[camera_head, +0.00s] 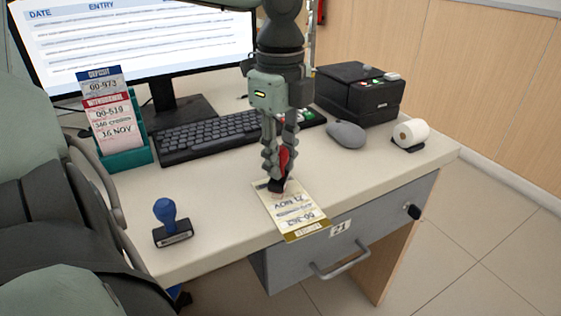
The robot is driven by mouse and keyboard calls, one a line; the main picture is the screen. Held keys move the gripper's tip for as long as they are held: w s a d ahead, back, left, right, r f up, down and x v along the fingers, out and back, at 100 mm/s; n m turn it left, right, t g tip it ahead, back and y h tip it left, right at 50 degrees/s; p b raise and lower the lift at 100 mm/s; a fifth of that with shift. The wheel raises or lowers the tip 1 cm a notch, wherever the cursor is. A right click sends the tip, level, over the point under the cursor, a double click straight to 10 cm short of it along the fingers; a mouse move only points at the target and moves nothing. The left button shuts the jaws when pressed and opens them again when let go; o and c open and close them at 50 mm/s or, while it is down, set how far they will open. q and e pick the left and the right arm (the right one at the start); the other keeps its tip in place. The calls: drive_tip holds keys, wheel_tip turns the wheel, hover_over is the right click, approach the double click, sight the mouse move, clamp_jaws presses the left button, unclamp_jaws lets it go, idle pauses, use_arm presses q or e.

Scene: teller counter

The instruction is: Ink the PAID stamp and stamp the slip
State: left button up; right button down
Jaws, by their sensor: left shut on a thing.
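My left gripper (280,162) points down over the front part of the counter and is shut on a stamp with a red handle (284,156). The stamp's dark base (276,187) is at the far end of the yellow and white slip (292,213). I cannot tell whether it touches the paper. The stamp's lettering and underside are hidden. The slip lies flat near the counter's front edge, its printing upside down to me. A second stamp with a blue handle (166,212) stands upright on a dark base at the front left. My right gripper is not in view.
A keyboard (208,136), a grey mouse (346,134), a black device (360,96) and a paper roll (411,131) stand behind the slip. A teal holder (126,158) with cards and a monitor (150,40) are at the left. The counter between blue stamp and slip is clear.

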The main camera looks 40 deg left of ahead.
use_arm(q)
drive_tip(key=shift+r+p, duration=1)
drive_tip(key=shift+r, duration=1.7)
